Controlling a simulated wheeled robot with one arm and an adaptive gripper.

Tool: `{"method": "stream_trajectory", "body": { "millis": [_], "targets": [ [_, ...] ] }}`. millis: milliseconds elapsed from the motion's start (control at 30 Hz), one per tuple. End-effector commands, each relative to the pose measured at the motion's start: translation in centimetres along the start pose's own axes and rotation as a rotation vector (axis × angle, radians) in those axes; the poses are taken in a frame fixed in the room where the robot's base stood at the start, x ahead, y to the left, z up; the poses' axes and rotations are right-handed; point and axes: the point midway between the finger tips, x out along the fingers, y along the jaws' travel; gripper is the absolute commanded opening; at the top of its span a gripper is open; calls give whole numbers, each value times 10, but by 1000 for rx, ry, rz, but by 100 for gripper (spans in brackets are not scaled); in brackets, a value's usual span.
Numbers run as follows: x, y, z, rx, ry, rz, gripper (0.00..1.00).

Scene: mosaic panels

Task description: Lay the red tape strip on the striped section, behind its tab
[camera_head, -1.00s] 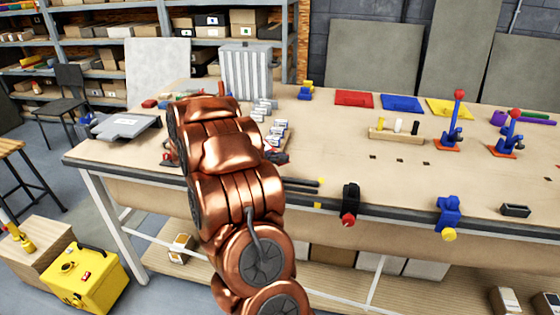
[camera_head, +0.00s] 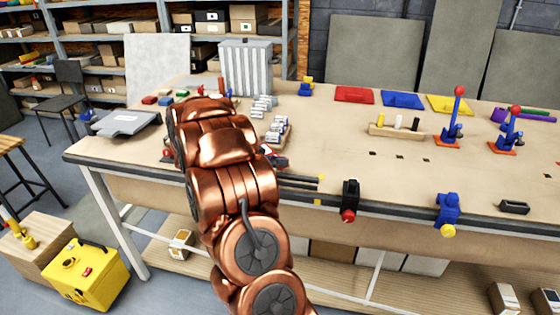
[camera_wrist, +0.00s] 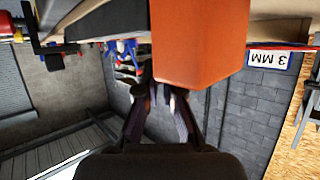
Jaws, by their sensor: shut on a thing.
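An orange-red, flat-faced piece (camera_wrist: 202,42), which I take to be the red tape strip, is between the fingertips of my gripper (camera_wrist: 160,92) in the wrist view. My gripper is shut on it. In the head view my copper arm hides my gripper and the piece. A grey-and-white upright block with vertical stripes (camera_head: 245,68) stands at the back left of the workbench. It is the only clearly striped thing I see; I cannot make out a tab on it.
The workbench (camera_head: 330,140) has free room in its middle. Red (camera_head: 354,95), blue (camera_head: 402,100) and yellow (camera_head: 449,105) flat pieces lie at the back. Blue levers with red knobs (camera_head: 453,120) stand at right. Small white-topped blocks (camera_head: 278,132) lie beside my arm.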

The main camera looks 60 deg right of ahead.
Motion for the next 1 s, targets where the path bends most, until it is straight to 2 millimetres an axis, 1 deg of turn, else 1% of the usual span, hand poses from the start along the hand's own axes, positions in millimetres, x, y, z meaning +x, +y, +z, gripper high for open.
{"method": "stream_trajectory", "body": {
  "millis": [67,100,200,333,367,633,767,933,1000],
  "targets": [
    [0,0,0,0,0,0,0],
    [0,0,0,0,0,0,6],
    [0,0,0,0,0,0,17],
    [0,0,0,0,0,0,30],
    [0,0,0,0,0,0,31],
    [0,0,0,0,0,0,31],
    [-1,0,-4,1,1,0,31],
    [-6,0,-13,3,1,0,31],
    [-12,-1,-10,2,-1,-2,31]
  ]
}}
